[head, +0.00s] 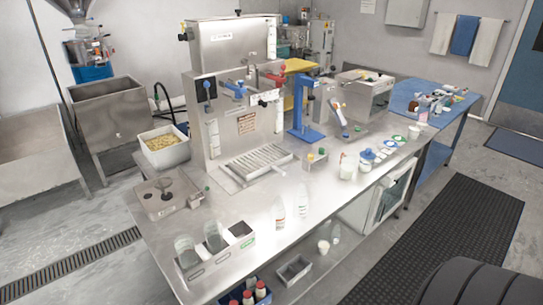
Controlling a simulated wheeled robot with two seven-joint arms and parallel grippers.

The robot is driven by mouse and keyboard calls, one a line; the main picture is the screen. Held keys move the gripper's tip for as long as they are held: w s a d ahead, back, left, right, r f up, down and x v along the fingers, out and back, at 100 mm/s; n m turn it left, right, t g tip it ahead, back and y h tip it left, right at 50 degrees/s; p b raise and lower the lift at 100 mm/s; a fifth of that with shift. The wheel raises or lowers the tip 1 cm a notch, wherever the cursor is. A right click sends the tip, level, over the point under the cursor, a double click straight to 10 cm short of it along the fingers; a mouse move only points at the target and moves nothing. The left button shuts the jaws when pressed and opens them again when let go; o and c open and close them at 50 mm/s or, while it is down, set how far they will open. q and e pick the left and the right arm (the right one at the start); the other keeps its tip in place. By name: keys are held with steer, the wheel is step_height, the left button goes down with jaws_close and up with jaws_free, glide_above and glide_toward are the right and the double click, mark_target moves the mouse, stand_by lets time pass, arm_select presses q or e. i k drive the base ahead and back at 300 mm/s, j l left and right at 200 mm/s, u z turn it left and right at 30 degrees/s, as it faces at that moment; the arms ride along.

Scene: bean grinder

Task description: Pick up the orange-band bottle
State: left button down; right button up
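Two clear bottles stand on the front part of the steel counter: a nearer left bottle (278,212) and a right bottle (302,201) just beyond it. The left bottle shows a faint reddish-orange mark; the bands are too small to tell for sure which bottle is the orange-band one. Both look upright and apart from each other. Neither of my grippers shows in the head view.
A steel holder (240,243) with clear containers stands at the counter's front left. The steel machine (232,95) rises behind the bottles. A white cup (348,170) and small jars stand to the right. Below the counter edge are a blue crate (238,296) and grey bin (293,271).

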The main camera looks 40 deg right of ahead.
mark_target(277, 209)
steer(key=z, duration=0.85)
